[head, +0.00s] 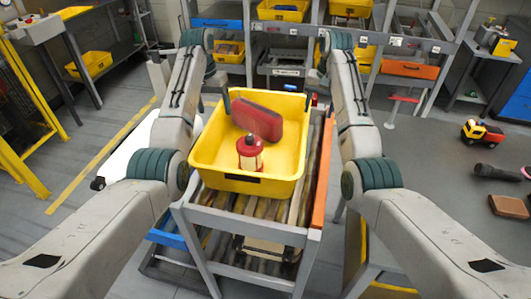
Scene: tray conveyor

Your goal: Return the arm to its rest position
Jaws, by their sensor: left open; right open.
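My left arm reaches forward from the left, and its gripper (226,99) hangs at the back left of the yellow tray (245,184). My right arm reaches forward from the right, and its gripper (309,97) is at the tray's back right corner. Both grippers are open, small and partly hidden; I cannot tell whether they touch the rim. The tray rests on the roller conveyor (308,206). Inside it, a red case (256,117) leans at the back and a red-topped lantern (250,153) stands in front.
Shelving with yellow bins (283,10) stands behind the tray. A yellow guard frame (18,165) is at left. Floor at left is largely clear.

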